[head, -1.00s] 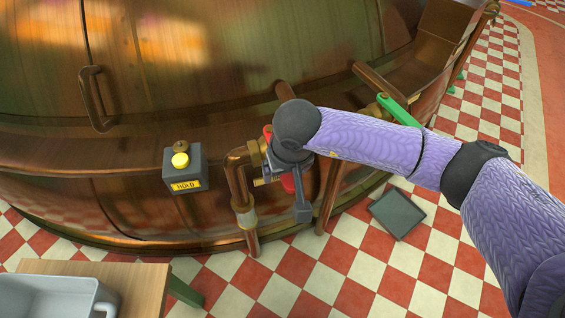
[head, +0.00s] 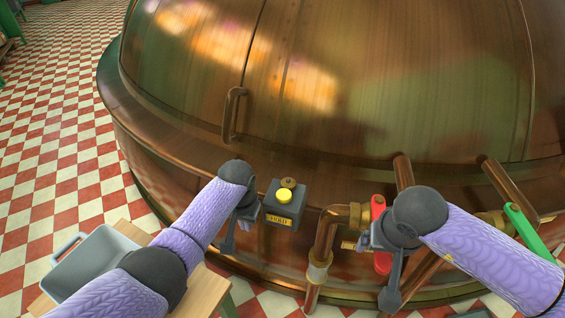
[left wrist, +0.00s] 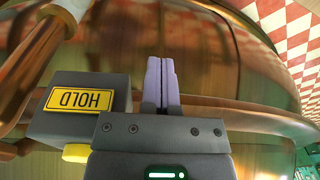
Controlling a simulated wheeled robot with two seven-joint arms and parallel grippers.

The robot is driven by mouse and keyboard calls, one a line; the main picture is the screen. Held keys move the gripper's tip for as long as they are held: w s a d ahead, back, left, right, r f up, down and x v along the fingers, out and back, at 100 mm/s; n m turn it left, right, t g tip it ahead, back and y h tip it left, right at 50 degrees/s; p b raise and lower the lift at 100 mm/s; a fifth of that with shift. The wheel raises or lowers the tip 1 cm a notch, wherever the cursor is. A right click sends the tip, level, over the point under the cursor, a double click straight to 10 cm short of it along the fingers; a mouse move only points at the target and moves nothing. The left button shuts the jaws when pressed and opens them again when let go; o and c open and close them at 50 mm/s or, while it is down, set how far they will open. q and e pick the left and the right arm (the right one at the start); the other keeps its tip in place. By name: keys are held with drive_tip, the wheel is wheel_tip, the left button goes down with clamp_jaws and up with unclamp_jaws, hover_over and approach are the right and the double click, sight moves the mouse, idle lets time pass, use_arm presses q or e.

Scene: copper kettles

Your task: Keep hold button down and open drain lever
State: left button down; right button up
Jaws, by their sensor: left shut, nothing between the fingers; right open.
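The hold button (head: 284,195) is a yellow cap on top of a dark grey box (head: 286,207) with a yellow HOLD label, fixed to the kettle's side. My left gripper (head: 250,213) is just left of the box, shut and empty. In the left wrist view its fingers (left wrist: 160,78) are together, beside the HOLD box (left wrist: 75,118), and the yellow button (left wrist: 76,153) is partly hidden. A red lever (head: 378,207) is on the copper pipe's valve. My right gripper (head: 372,240) is open at this lever and hides its middle; contact is unclear.
The copper kettle (head: 390,90) fills the back, with a door handle (head: 234,115). A green lever (head: 527,232) is on another pipe at right. A grey tub (head: 95,262) sits on a wooden table (head: 205,295) at lower left, under my left arm.

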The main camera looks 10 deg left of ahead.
use_arm(q)
drive_tip(key=w+d+r+m+t+h, duration=0.1)
drive_tip(key=w+d+r, duration=0.25)
drive_tip(key=r, duration=0.45)
drive_tip(key=w+d+r+m, duration=0.15)
drive_tip(key=d+r, duration=0.25)
drive_tip(key=r, duration=0.4)
drive_tip(key=f, duration=0.6)
drive_tip(key=shift+w, duration=0.3)
wheel_tip(320, 180, up, 9)
idle(0.8)
